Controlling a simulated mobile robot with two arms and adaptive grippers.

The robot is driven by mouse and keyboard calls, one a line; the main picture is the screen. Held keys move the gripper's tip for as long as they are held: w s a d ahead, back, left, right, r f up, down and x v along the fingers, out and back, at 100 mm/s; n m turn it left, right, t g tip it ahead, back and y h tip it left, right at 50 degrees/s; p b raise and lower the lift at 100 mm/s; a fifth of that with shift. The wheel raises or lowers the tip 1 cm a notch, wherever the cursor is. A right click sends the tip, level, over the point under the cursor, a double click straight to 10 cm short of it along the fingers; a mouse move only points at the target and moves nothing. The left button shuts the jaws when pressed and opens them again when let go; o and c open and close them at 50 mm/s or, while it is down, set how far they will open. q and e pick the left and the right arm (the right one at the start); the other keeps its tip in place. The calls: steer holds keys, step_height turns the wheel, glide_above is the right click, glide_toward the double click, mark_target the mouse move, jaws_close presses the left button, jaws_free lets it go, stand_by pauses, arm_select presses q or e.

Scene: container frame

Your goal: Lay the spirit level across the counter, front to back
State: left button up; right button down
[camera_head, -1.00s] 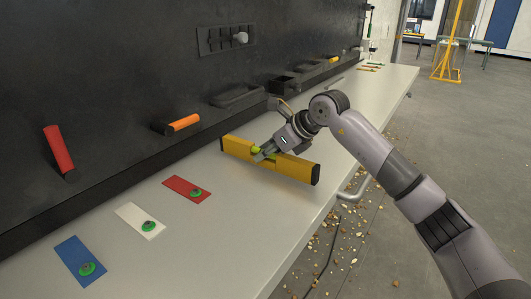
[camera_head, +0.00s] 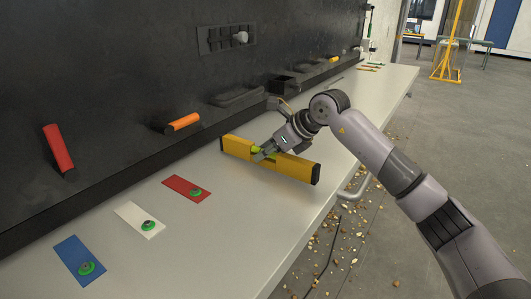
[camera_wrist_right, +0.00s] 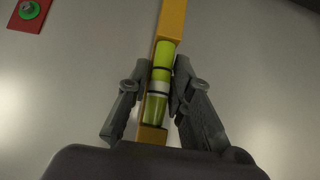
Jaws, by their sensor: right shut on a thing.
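The yellow spirit level (camera_head: 298,168) with dark end caps lies crosswise over the pale counter (camera_head: 215,235), one end towards the dark back wall and the other near the front edge. It looks to be on or very close to the surface; I cannot tell if it touches. My right gripper (camera_head: 261,153) is shut on its middle, at the green vial. In the right wrist view the gripper (camera_wrist_right: 160,95) has a finger on each side of the green vial (camera_wrist_right: 160,80), with the yellow body (camera_wrist_right: 171,18) running past. My left gripper is not in view.
Red (camera_head: 187,189), white (camera_head: 139,219) and blue (camera_head: 79,261) plates with green knobs lie on the counter to the left. Red (camera_head: 58,148) and orange (camera_head: 183,122) handles stick out at the wall. Counter beyond the level is mostly clear.

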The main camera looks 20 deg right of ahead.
steer(key=shift+f+b, duration=0.4)
steer(key=shift+f, duration=0.1)
steer(key=c, duration=1.4)
jaws_free()
steer(key=shift+c, duration=0.2)
steer(key=shift+o, duration=0.5)
steer(key=shift+f, duration=0.1)
